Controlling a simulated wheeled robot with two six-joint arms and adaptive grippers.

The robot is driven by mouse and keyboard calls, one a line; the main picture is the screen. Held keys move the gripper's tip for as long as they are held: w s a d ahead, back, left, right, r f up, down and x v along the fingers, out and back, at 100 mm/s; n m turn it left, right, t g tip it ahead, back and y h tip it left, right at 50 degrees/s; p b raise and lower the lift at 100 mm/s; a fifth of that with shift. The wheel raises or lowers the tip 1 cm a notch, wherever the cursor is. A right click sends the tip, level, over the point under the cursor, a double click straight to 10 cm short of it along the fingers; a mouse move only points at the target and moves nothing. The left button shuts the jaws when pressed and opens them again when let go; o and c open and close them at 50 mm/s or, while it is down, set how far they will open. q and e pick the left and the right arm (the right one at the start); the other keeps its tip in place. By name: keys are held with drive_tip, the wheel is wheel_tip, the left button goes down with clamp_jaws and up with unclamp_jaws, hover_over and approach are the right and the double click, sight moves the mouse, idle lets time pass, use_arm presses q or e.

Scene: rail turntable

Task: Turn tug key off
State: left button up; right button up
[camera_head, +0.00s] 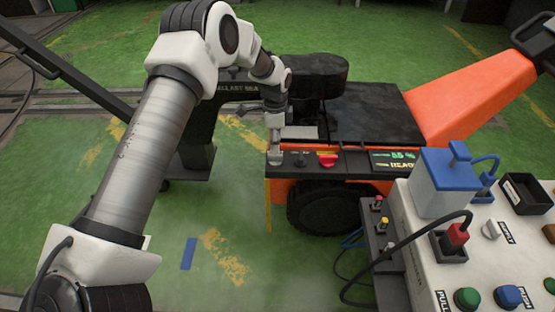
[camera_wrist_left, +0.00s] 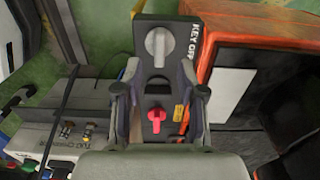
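The orange and black tug (camera_head: 460,100) stands at the middle right with a dark control panel (camera_head: 345,163) on its near side. In the left wrist view, a silver key knob (camera_wrist_left: 159,43) sits at the panel's top end, its grip running up and down the picture. A label beside it starts "KEY OF"; its end is hard to read. My left gripper (camera_head: 275,150) is over the panel's left end. In the wrist view its fingers (camera_wrist_left: 159,72) are apart, on either side of the panel, with the knob just beyond the tips. I cannot tell whether they touch it.
A red knob (camera_wrist_left: 154,120) lies further along the panel; it also shows in the head view (camera_head: 327,160). A lit display (camera_head: 395,160) is to its right. A white console (camera_head: 450,280) with buttons and cables stands at the front right.

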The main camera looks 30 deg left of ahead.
sight(275, 155)
use_arm(q)
wheel_tip(275, 155, down, 5)
drive_tip(key=shift+f+b, duration=0.1)
drive_tip(key=shift+b, duration=0.65)
clamp_jaws()
